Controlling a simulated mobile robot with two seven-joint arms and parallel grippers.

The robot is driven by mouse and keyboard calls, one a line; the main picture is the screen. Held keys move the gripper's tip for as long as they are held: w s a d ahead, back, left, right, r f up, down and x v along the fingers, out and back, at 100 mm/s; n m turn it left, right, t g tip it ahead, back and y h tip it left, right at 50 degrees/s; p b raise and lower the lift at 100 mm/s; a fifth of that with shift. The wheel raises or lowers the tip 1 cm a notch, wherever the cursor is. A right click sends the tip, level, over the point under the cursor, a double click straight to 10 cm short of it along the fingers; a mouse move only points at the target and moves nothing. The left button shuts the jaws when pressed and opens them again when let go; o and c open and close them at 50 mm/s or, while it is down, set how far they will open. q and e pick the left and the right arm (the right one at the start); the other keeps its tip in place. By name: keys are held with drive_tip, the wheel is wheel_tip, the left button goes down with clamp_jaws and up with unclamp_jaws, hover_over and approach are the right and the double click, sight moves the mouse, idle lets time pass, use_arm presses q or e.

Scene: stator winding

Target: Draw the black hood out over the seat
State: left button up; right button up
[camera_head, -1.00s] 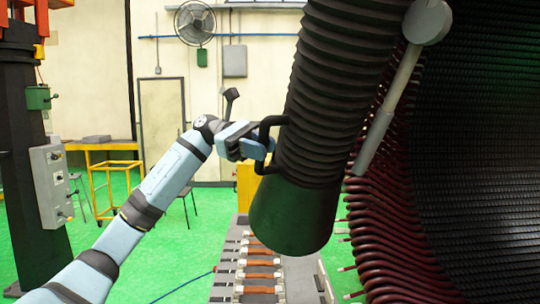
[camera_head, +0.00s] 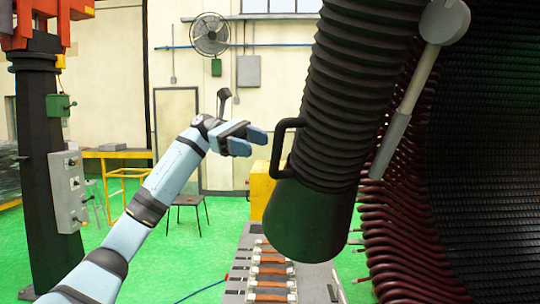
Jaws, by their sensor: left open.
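The black hood (camera_head: 301,218) is the smooth, dark mouth at the lower end of a ribbed black hose (camera_head: 350,110). A black handle (camera_head: 283,148) stands out from its left side. The hood hangs tilted above a low bench with several orange-brown pieces (camera_head: 270,270). My left gripper (camera_head: 262,141) is open and empty, just left of the handle, with a small gap between them. My right gripper is not in view. I cannot tell which thing is the seat.
A large stator with dark red coil ends (camera_head: 400,240) fills the right side. A grey rod with a round head (camera_head: 420,90) stands beside the hose. A dark column (camera_head: 50,130) with a control box (camera_head: 68,190) is at left.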

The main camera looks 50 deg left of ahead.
use_arm(q)
drive_tip(key=v, duration=0.6)
drive_tip(key=shift+s+a+b, duration=0.15)
drive_tip(key=shift+a+b, duration=0.2)
drive_tip(key=shift+a, duration=0.05)
